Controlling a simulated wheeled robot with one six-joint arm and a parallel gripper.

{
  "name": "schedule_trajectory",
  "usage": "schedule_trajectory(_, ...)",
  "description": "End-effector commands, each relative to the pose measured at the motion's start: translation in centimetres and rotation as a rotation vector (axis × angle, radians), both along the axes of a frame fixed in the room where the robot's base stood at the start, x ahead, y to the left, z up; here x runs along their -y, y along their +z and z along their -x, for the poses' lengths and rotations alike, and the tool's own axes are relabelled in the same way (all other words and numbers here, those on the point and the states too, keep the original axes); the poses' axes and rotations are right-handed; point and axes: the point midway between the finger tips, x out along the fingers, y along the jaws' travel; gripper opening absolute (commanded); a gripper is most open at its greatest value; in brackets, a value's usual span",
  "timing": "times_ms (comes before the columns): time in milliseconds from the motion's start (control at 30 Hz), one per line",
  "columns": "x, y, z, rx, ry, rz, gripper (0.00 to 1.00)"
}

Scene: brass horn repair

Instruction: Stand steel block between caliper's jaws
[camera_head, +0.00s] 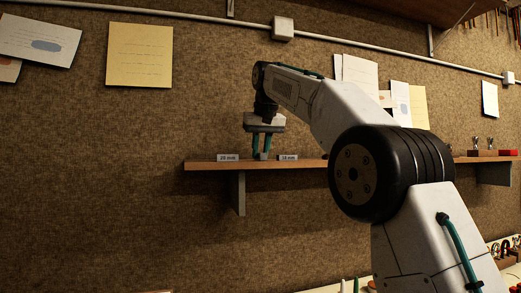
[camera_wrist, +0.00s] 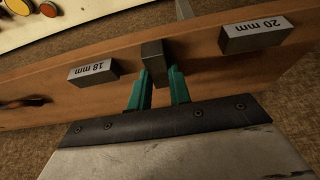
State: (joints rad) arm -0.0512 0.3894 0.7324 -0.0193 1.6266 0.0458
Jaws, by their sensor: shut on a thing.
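My gripper (camera_head: 261,150) reaches down to the wall shelf, its teal fingers shut on a plain grey steel block (camera_head: 263,156). In the wrist view my gripper (camera_wrist: 160,80) has a finger at either side of the steel block (camera_wrist: 153,53), whose far end sticks out beyond the fingertips. The block is at the shelf; whether it still touches the board I cannot tell. A block labelled 20 mm (camera_head: 228,158) and one labelled 18 mm (camera_head: 288,158) flank it. They also show in the wrist view, 20 mm (camera_wrist: 256,35) and 18 mm (camera_wrist: 94,72). I cannot make out the caliper.
The wooden shelf (camera_head: 204,165) has a bare left end. My arm hides part of its right side. Small items and a red block (camera_head: 508,153) stand at the far right.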

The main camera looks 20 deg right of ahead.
Motion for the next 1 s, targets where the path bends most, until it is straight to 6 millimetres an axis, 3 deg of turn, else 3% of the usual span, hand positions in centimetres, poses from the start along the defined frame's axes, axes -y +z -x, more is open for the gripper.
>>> schedule_trajectory(33, 0.0, -0.1, 0.0, -0.001, 0.000, 0.000, 0.00)
schedule_trajectory(67, 0.0, -0.2, 0.0, -0.002, 0.000, 0.000, 0.22)
schedule_trajectory(133, 0.0, -0.2, 0.0, -0.001, 0.000, 0.000, 0.41)
schedule_trajectory(500, 0.0, 0.1, 0.0, 0.001, 0.000, 0.000, 0.41)
schedule_trajectory(1000, 0.0, 4.4, 1.7, 0.002, 0.000, 0.000, 0.41)
